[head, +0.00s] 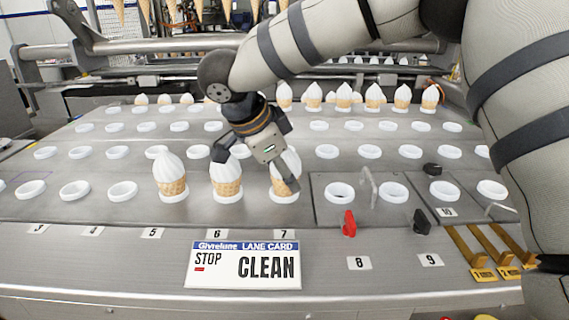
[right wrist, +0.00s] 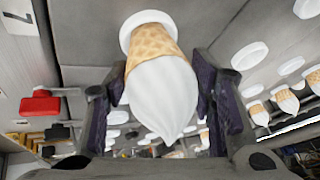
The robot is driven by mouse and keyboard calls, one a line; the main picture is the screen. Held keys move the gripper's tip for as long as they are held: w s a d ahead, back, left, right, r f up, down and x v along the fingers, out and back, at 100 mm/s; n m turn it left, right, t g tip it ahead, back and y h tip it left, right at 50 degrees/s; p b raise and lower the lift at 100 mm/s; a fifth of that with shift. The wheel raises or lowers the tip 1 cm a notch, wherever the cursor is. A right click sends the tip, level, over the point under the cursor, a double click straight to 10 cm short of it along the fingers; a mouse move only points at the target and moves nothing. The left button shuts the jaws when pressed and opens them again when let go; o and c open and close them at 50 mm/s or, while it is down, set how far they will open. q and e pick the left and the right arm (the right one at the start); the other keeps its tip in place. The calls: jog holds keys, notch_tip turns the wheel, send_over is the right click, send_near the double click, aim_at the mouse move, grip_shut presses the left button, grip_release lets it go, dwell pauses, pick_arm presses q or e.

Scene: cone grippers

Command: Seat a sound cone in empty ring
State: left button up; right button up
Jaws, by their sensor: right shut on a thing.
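My right gripper (head: 258,168) reaches down over the front row of the deck and is shut on a cone with white swirled ice cream (right wrist: 162,88). Its dark fingers lie on both sides of the cone. This cone (head: 285,163) stands upright at the white ring of lane 7, partly hidden by a finger; I cannot tell if it is fully down in the ring. Two more upright cones sit in front-row rings near labels 5 (head: 170,168) and 6 (head: 227,172). Empty front-row rings include lane 8 (head: 327,193), lane 9 (head: 380,193) and one at left (head: 122,191). My left gripper is out of view.
A lane card (head: 244,265) reading STOP CLEAN stands at the front. Several cones (head: 343,95) fill the back row; middle rows hold empty rings.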

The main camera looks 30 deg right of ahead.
jog(key=shift+f, duration=0.1)
jog(key=o, duration=0.9)
jog(key=shift+w+d, duration=0.1)
jog(key=shift+w, duration=0.05)
jog(key=v, duration=1.2)
